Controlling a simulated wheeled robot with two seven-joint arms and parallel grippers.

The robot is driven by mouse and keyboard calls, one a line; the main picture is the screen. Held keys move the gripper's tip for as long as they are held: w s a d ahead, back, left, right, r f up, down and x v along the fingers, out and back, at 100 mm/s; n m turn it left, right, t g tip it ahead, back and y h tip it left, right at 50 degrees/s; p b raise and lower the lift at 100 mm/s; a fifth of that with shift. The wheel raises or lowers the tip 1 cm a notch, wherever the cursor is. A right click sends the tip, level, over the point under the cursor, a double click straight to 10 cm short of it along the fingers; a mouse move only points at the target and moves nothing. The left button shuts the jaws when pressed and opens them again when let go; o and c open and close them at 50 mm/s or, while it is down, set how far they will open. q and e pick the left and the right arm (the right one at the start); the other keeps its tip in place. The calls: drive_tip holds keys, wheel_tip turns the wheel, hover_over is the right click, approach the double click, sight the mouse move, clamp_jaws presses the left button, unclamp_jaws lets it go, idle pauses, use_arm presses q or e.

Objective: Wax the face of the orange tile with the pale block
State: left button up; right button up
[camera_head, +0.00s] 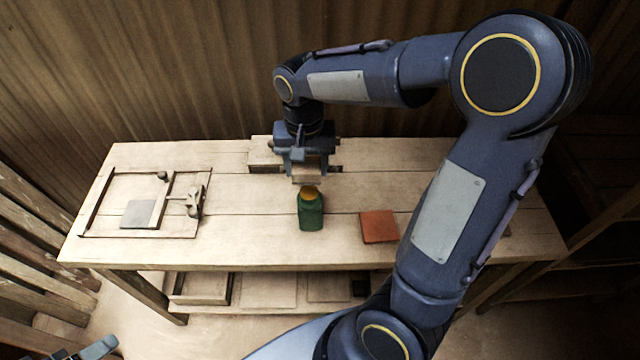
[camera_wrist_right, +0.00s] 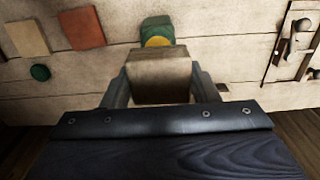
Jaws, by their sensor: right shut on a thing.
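The orange tile (camera_head: 379,226) lies flat on the wooden bench, right of the green jar; it also shows in the wrist view (camera_wrist_right: 82,28). My right gripper (camera_head: 307,170) is shut on the pale block (camera_wrist_right: 160,76), which it holds above the bench. In the head view the pale block (camera_head: 306,176) hangs just behind the jar, to the left of the orange tile and apart from it. A bluish-grey part at the lower left edge appears to be my left gripper (camera_head: 88,350), mostly cut off, its jaws unclear.
A green jar (camera_head: 311,217) with a yellow-orange top stands near the block. A wooden frame (camera_head: 188,174) with a grey tile (camera_head: 137,214) and a clamp (camera_head: 195,202) is at left. The wrist view shows a pale tile (camera_wrist_right: 27,38) and a green disc (camera_wrist_right: 40,72) near the orange tile.

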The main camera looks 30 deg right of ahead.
sight(309, 193)
drive_tip(key=shift+w+d, duration=0.1)
drive_tip(key=shift+d, duration=0.15)
drive_tip(key=shift+f, duration=0.2)
wheel_tip(309, 193, down, 6)
drive_tip(key=b, duration=0.5)
drive_tip(key=shift+r, duration=0.25)
drive_tip(key=shift+f+b, duration=0.4)
drive_tip(key=shift+f, duration=0.15)
idle(1.2)
drive_tip(key=shift+r, duration=0.1)
wheel_tip(309, 193, up, 7)
drive_tip(key=p, duration=0.6)
idle(0.9)
